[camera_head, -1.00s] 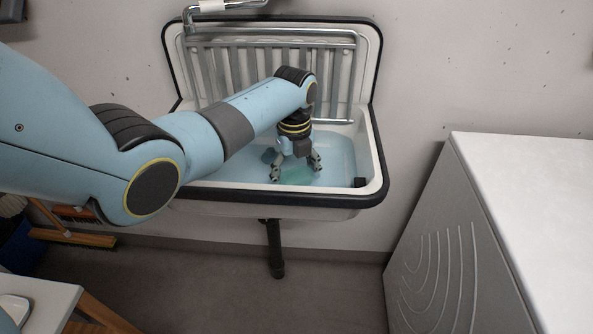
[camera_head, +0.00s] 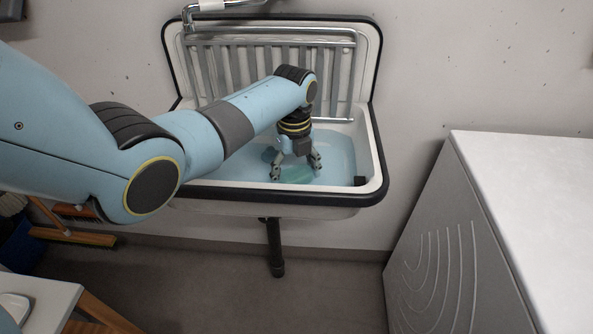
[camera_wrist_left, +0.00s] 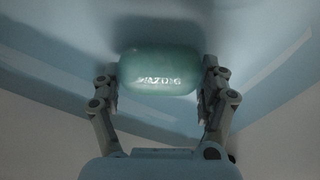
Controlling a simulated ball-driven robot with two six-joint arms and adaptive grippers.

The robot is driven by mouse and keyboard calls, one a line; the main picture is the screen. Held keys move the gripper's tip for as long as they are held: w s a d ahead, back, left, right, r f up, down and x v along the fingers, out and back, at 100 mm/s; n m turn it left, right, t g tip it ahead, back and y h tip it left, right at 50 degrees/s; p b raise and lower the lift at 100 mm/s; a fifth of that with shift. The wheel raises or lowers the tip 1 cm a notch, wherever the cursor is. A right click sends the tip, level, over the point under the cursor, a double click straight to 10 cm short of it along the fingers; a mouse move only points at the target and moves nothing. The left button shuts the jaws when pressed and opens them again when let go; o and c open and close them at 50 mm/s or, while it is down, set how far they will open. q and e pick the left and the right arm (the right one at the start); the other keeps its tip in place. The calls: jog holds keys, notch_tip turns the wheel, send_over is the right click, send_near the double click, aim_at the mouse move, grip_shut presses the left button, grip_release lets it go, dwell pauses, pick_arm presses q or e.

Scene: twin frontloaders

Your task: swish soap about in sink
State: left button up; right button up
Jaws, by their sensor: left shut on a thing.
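The sink (camera_head: 376,160) is a white wall basin with a black rim, and bluish water (camera_head: 338,160) lies in it. My left gripper (camera_head: 297,173) points down into the basin. In the left wrist view my left gripper (camera_wrist_left: 160,88) is shut on a green, rounded bar of soap (camera_wrist_left: 160,70) with pale lettering, one finger at each end. In the head view the soap (camera_head: 297,174) shows as a green patch between the fingertips, at the water. My right gripper is not in view.
A metal rack (camera_head: 335,75) stands at the back of the sink, below a tap (camera_head: 190,15). A white-topped grey cabinet (camera_head: 530,180) stands at the right. A broom (camera_head: 75,237) lies at the lower left, near a small table (camera_head: 45,295).

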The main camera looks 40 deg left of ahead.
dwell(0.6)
pick_arm(q)
jog(key=shift+w+d, duration=0.1)
jog(key=shift+d, duration=0.1)
jog(key=shift+w+d+b, duration=0.35)
jog(key=shift+w+d, duration=0.3)
jog(key=shift+d, duration=0.35)
jog(key=shift+w+d+b, duration=0.3)
jog(key=shift+w+d, duration=0.3)
jog(key=shift+d, duration=0.4)
jog(key=s+a+p, duration=0.1)
jog(key=a, duration=0.1)
jog(key=s+a+p, duration=0.2)
jog(key=a, duration=0.1)
jog(key=s+a+p, duration=0.1)
jog(key=a+p, duration=0.1)
jog(key=shift+s+a+r, duration=0.15)
jog(key=shift+s+a, duration=0.2)
jog(key=shift+s, duration=0.05)
jog(key=shift+s+a+p, duration=0.3)
jog(key=shift+a, duration=0.2)
